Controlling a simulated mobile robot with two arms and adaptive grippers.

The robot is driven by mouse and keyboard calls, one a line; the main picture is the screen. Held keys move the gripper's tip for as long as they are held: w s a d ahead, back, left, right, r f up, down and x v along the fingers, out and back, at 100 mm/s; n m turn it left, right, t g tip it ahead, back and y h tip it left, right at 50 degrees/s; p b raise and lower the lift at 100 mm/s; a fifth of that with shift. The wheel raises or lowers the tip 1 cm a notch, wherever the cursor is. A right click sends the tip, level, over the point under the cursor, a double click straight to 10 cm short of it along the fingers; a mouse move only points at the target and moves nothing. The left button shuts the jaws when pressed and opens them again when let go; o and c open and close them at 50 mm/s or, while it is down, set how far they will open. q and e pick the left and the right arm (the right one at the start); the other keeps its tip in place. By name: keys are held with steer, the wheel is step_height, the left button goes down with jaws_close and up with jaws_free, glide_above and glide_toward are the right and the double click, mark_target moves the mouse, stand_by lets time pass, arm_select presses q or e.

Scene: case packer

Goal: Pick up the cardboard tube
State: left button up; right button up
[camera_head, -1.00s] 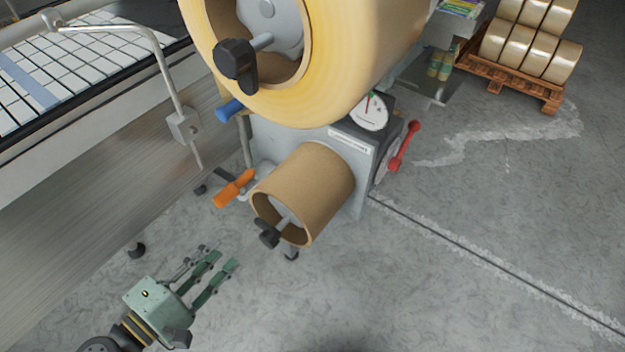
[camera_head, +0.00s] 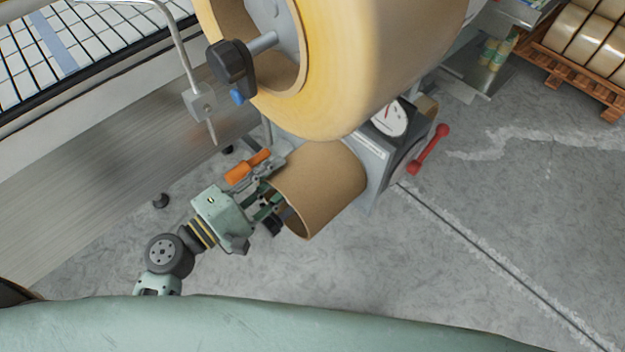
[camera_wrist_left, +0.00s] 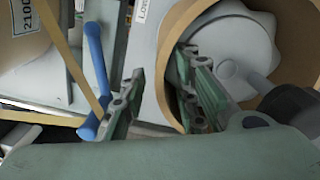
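The brown cardboard tube (camera_head: 325,183) sits on a spindle low on the grey machine, its open end facing my left gripper. My left gripper (camera_head: 270,201) is at that open end. In the left wrist view the tube's rim (camera_wrist_left: 170,58) shows between the two fingers of my left gripper (camera_wrist_left: 162,88). One finger is outside the wall and the other reaches inside the opening. The fingers are apart, with no clear grip on the wall. Inside the tube a pale hub (camera_wrist_left: 232,45) and a dark knob show. My right gripper is not in view.
A large yellow tape roll (camera_head: 350,70) hangs just above the tube. An orange handle (camera_head: 248,167) is close beside my left gripper, and a red lever (camera_head: 428,150) is right of the gauge (camera_head: 388,119). A conveyor (camera_head: 60,55) runs at left.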

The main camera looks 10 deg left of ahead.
mark_target(294, 161)
arm_select(q)
steer(key=p+x, duration=0.1)
steer(key=x, duration=0.3)
steer(key=shift+w+d+r, duration=0.1)
steer(key=shift+w+d, duration=0.05)
steer(key=shift+w, duration=0.05)
steer(key=shift+w+d, duration=0.1)
steer(key=shift+d, duration=0.05)
steer(key=shift+c, duration=0.7)
steer(key=c, duration=0.6)
jaws_close()
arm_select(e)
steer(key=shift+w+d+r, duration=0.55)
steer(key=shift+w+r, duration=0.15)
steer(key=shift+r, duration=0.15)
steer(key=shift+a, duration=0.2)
